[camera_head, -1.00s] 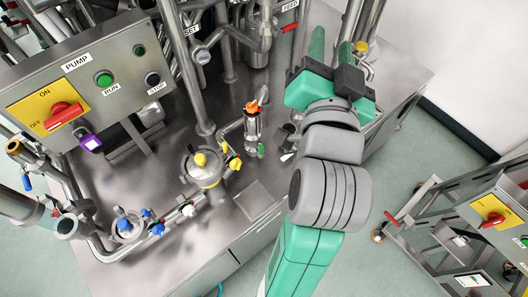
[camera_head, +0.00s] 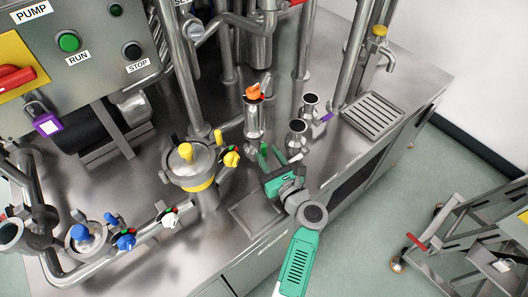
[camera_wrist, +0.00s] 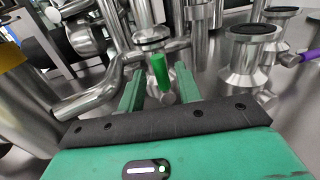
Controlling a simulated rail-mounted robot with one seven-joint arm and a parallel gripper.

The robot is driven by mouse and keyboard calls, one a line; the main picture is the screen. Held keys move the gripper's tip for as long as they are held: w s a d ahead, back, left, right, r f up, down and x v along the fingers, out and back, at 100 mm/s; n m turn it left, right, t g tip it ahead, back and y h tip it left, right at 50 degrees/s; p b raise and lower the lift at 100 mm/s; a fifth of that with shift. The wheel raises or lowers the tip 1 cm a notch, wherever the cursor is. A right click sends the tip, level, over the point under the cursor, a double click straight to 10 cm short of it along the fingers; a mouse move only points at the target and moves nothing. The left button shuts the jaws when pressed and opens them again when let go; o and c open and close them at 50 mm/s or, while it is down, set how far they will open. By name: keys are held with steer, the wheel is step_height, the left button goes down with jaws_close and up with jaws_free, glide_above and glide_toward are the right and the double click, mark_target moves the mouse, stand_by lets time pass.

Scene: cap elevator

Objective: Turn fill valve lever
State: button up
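A short green lever (camera_wrist: 160,72) stands in front of a steel pipe fitting in the wrist view. My gripper (camera_wrist: 161,76) is open, with one green finger on each side of this lever. Gaps show on both sides, so the fingers appear apart from it. In the head view my gripper (camera_head: 270,154) is low over the steel bench, just in front of the steel cylinder with an orange top (camera_head: 254,112). There the green lever is hard to tell from my green fingers. No label names the fill valve.
Two steel cups (camera_head: 297,136) stand right of my gripper; a purple handle (camera_head: 322,119) is close by. A steel vessel with a yellow band (camera_head: 194,168) and yellow lever (camera_head: 231,159) is to the left. A slotted drain tray (camera_head: 372,114) lies at the right.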

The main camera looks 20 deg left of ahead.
mark_target(265, 151)
steer(key=b+x, duration=0.1)
steer(key=x, duration=0.2)
steer(key=shift+w+a, duration=0.1)
steer(key=shift+a, duration=0.05)
jaws_close()
